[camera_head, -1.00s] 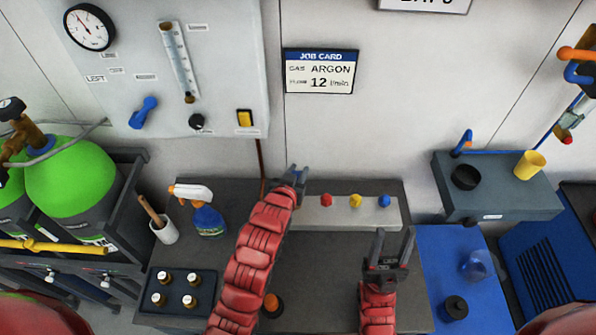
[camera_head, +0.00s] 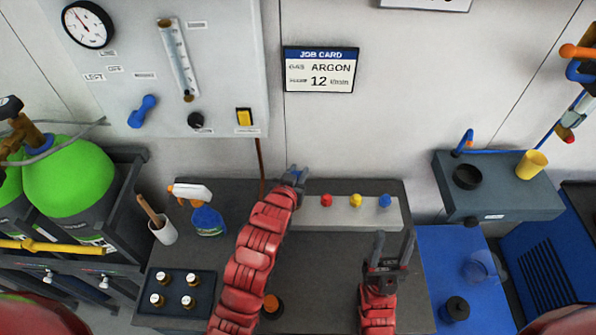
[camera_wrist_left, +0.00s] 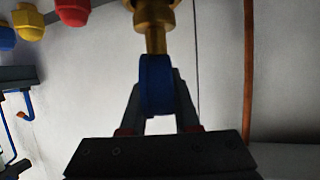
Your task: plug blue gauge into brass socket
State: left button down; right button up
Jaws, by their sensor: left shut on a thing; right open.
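My left gripper (camera_head: 296,176) is at the left end of the pale block on the bench, reached over by the red-sleeved arm. In the left wrist view its fingers (camera_wrist_left: 157,100) are shut on the blue gauge (camera_wrist_left: 156,82), seen edge-on. A brass stem (camera_wrist_left: 155,38) runs from the gauge to a wider brass part (camera_wrist_left: 150,4), cut off at the top edge. I cannot tell where gauge ends and brass socket begins, or how deep it sits. My right gripper (camera_head: 393,250) is open and empty above the bench.
Red (camera_head: 326,200), yellow (camera_head: 355,201) and blue (camera_head: 384,201) knobs stand on the pale block (camera_head: 345,216), right of my left gripper. A spray bottle (camera_head: 207,217), white cup (camera_head: 163,232) and bottle tray (camera_head: 205,312) are to the left. A blue mat (camera_head: 440,270) lies right.

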pick_arm(q)
jog(key=shift+f, duration=0.4)
jog(key=c, duration=0.9)
grip_release()
jog(key=shift+s, duration=0.1)
jog(key=p+v, duration=0.4)
jog(key=v, duration=0.7)
jog(key=shift+f, duration=0.1)
